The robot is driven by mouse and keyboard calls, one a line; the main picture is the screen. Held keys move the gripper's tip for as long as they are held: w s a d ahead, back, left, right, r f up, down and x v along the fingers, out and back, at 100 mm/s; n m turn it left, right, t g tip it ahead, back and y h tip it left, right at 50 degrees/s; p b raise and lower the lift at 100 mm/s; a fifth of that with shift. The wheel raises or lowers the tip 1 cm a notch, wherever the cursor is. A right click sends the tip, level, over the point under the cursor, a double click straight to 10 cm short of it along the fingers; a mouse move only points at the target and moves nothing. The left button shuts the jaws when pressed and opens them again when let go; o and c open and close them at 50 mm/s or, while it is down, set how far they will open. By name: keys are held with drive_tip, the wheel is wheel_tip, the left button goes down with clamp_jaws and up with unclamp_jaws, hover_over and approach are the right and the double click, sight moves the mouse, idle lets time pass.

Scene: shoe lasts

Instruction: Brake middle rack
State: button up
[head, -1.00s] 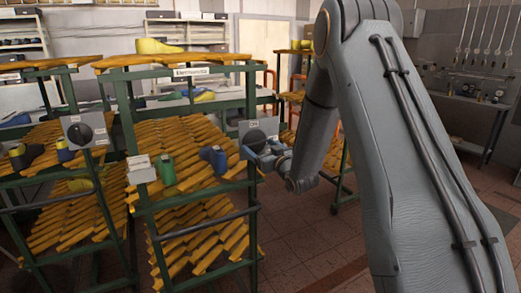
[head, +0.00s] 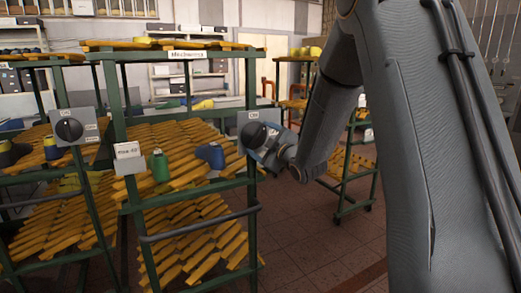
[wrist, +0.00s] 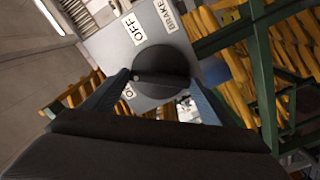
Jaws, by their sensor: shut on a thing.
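The middle rack (head: 250,113) is a green frame with sloping yellow slats and a label plate on top. A grey switch box with a black round knob (head: 253,136) sits on its right front post. My gripper (head: 265,145) is at this knob. In the wrist view the two fingers of my gripper (wrist: 157,80) are shut on the sides of the knob (wrist: 160,62). The box face (wrist: 150,48) has labels OFF, BRAKE and a partly covered one at lower left. I cannot tell which label the knob points to.
The left rack (head: 103,90) has its own black knob (head: 69,129). Another rack (head: 349,165) stands behind my arm at right. Tiled floor lies between.

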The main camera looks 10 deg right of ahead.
drive_tip(key=n+b, duration=0.4)
drive_tip(key=b, duration=0.1)
drive_tip(key=shift+f+n, duration=0.15)
drive_tip(key=shift+n, duration=0.15)
drive_tip(key=n+b, duration=0.2)
drive_tip(key=b, duration=0.1)
drive_tip(key=shift+n+b, duration=0.4)
drive_tip(key=o, duration=1)
drive_tip(key=shift+a, duration=0.1)
drive_tip(key=shift+o, duration=0.2)
drive_tip(key=shift+s, duration=0.1)
drive_tip(key=b+v, duration=0.1)
drive_tip(key=v, duration=0.6)
drive_tip(key=shift+s, duration=0.3)
